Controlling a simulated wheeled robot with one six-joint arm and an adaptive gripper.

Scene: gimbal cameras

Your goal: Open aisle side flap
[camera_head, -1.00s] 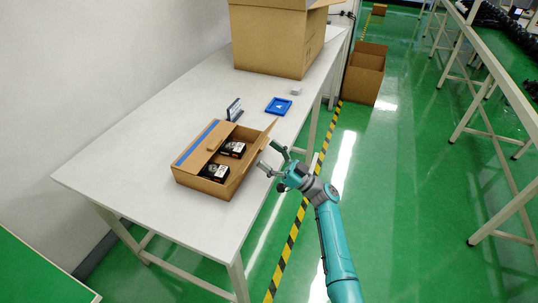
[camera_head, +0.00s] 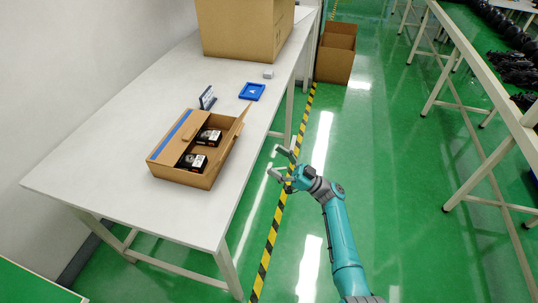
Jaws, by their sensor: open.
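A small cardboard box (camera_head: 184,179) stands on the white table, with two dark boxed items (camera_head: 208,137) inside. Its aisle side flap (camera_head: 233,132) stands out, tilted outward, on the right side. A flap with a blue strip (camera_head: 172,136) lies along the left side, partly over the box. My gripper (camera_head: 279,164) is open and empty. It is off the table's right edge, over the aisle, to the right of the box and apart from the flap.
The white table (camera_head: 110,130) also bears a blue tray (camera_head: 252,91), a small sign (camera_head: 207,97), a small pale block (camera_head: 268,74) and a large carton (camera_head: 245,30). An open carton (camera_head: 335,55) stands on the floor behind.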

